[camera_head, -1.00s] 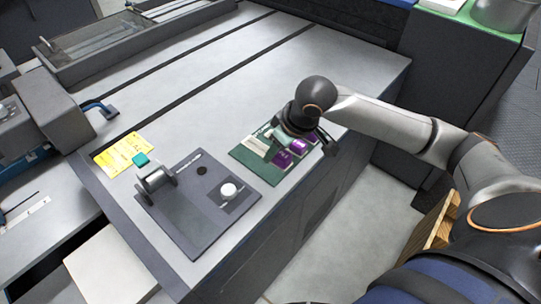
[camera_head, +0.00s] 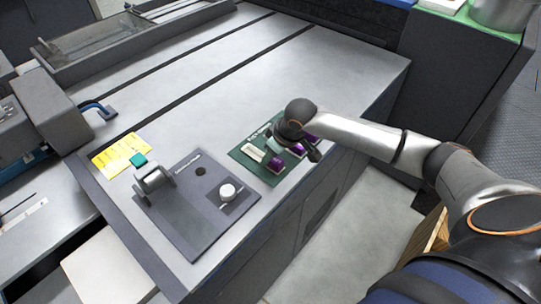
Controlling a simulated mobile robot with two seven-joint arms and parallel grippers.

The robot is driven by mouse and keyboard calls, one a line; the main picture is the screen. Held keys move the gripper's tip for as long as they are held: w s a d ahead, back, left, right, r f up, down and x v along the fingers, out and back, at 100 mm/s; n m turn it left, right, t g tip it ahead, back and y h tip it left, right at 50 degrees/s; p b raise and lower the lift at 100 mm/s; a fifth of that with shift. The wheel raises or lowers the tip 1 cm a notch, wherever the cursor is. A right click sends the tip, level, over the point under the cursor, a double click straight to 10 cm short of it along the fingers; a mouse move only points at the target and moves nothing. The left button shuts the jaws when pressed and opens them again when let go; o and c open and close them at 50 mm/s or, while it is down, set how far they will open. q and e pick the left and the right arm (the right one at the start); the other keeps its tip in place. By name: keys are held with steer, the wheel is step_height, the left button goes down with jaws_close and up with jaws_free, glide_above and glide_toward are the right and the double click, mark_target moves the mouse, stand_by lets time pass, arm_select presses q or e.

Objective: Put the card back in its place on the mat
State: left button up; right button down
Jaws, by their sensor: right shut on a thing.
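The dark green mat (camera_head: 247,159) lies near the front right edge of the grey worktop. A small pale block (camera_head: 253,152) and purple blocks (camera_head: 277,164) sit on it. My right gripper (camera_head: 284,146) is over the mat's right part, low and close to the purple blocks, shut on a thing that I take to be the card. A pale grey-green patch (camera_head: 274,146) shows below the wrist; I cannot tell whether it is the card or a finger. My wrist hides much of that side of the mat. My left gripper is not in view.
A dark grey board (camera_head: 185,224) with a white knob (camera_head: 228,191) and an upright grey cylinder part (camera_head: 152,178) lies left of the mat. A yellow sheet (camera_head: 112,157) with a teal block (camera_head: 138,160) lies beyond it. The worktop (camera_head: 250,70) behind the mat is clear.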

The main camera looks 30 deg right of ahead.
steer(key=shift+f, duration=0.15)
steer(key=shift+c, duration=2.3)
jaws_free()
steer(key=p+v, duration=0.1)
steer(key=v, duration=1.1)
steer(key=shift+r, duration=0.25)
